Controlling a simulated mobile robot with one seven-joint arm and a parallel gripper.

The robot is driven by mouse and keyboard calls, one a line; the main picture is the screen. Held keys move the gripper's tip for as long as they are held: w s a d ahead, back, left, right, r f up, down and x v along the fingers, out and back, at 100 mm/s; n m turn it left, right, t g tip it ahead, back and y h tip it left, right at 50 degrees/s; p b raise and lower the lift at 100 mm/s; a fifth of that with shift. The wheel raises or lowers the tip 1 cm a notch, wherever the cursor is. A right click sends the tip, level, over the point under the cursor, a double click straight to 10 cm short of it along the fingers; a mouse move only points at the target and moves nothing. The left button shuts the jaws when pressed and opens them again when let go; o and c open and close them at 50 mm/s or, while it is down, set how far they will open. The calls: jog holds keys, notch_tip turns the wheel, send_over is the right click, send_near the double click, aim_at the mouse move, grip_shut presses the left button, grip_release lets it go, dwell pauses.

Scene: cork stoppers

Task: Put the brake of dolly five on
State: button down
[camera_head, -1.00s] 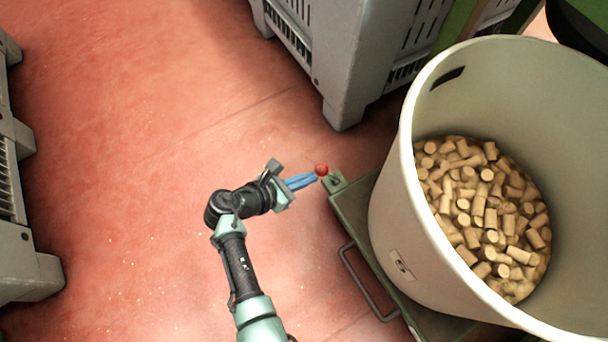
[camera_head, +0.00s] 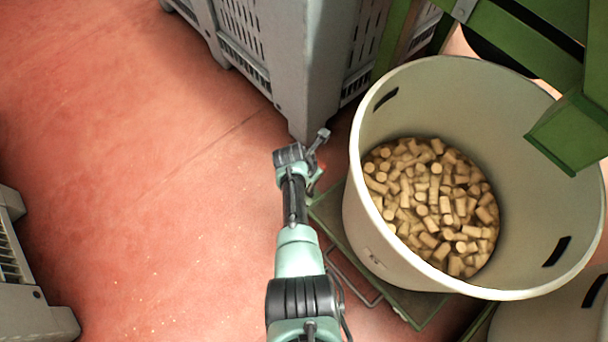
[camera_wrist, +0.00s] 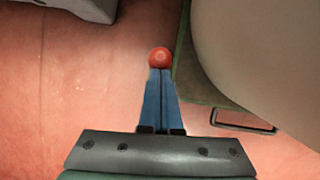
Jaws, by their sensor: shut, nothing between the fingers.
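A green dolly (camera_head: 327,213) stands under a large cream bin. A red ball knob (camera_wrist: 159,57) sits at the dolly's corner, just beyond my fingertips in the wrist view. Its lever is hidden there. In the head view only a small red patch shows beside my wrist. My gripper (camera_wrist: 158,78) has blue fingers, shut and empty, with the tips at the near side of the knob. I cannot tell whether they touch it. The head view hides the fingers behind my arm. I see no readable number on the dolly.
The cream bin (camera_head: 352,215) holds many corks (camera_head: 432,205). A wire handle (camera_head: 357,280) juts from the dolly. A grey slotted crate (camera_head: 310,70) stands close behind my gripper. Green beams (camera_head: 560,135) overhang the right. Open red floor (camera_head: 150,180) lies left.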

jog(key=shift+w+d+f+b, duration=0.25)
jog(key=shift+w+d+b, duration=0.35)
jog(key=shift+w+d, duration=0.4)
jog(key=shift+s+d, duration=0.15)
jog(key=shift+d, duration=0.05)
jog(key=p+v, duration=1.2)
jog(key=v, duration=0.1)
jog(key=shift+a+r, duration=0.15)
jog(key=shift+a, duration=0.05)
jog(key=shift+s, duration=0.1)
